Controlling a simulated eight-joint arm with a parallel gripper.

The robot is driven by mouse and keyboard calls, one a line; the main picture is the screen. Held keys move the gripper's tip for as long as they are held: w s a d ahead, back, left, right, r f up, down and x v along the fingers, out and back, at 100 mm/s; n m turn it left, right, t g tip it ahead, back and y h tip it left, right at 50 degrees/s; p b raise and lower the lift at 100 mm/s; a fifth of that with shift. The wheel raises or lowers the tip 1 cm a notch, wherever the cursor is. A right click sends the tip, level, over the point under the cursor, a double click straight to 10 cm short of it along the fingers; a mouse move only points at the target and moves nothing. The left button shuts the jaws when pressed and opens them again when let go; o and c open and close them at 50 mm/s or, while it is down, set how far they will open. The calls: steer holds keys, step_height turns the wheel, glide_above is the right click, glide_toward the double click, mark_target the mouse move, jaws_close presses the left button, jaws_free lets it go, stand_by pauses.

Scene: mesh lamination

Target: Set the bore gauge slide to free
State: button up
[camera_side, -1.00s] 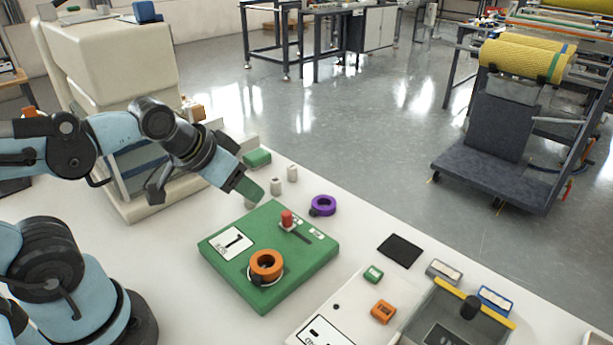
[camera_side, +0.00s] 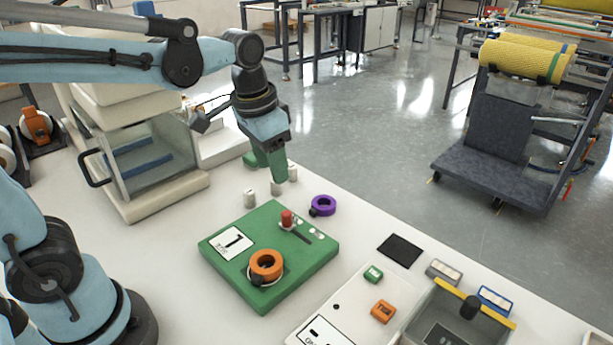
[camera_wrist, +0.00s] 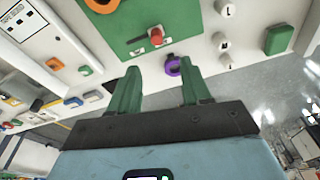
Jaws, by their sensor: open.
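The green bore gauge block (camera_side: 232,272) lies on the white bench in the side view. It carries a label marked 1, an orange ring (camera_side: 266,264) and a slide with a red knob (camera_side: 287,218). The knob stands at the upper left end of a dark slot. In the wrist view the red knob (camera_wrist: 156,36) shows ahead of the fingers. My gripper (camera_side: 279,180) points down, open and empty, in the air above and behind the block. Its green fingers also show in the wrist view (camera_wrist: 158,88), apart from each other. The small markings by the slot are unreadable.
A purple ring (camera_side: 323,205) lies right of the block. Several small pale weights (camera_side: 250,198) and a green piece stand behind it. A black pad (camera_side: 400,250), small coloured blocks and a grey tray with a yellow bar (camera_side: 478,304) are at the right.

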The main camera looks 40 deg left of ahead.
mark_target(288, 213)
steer(key=f, duration=0.4)
steer(key=w+f+g, duration=0.1)
steer(key=f, duration=0.3)
steer(key=w+f+g, duration=0.1)
steer(key=f, duration=0.3)
steer(key=shift+w+d+f+m, duration=0.2)
steer(key=shift+d+m, duration=0.15)
steer(key=shift+m, duration=0.05)
steer(key=shift+c, duration=0.5)
jaws_close()
steer(key=shift+d, duration=0.1)
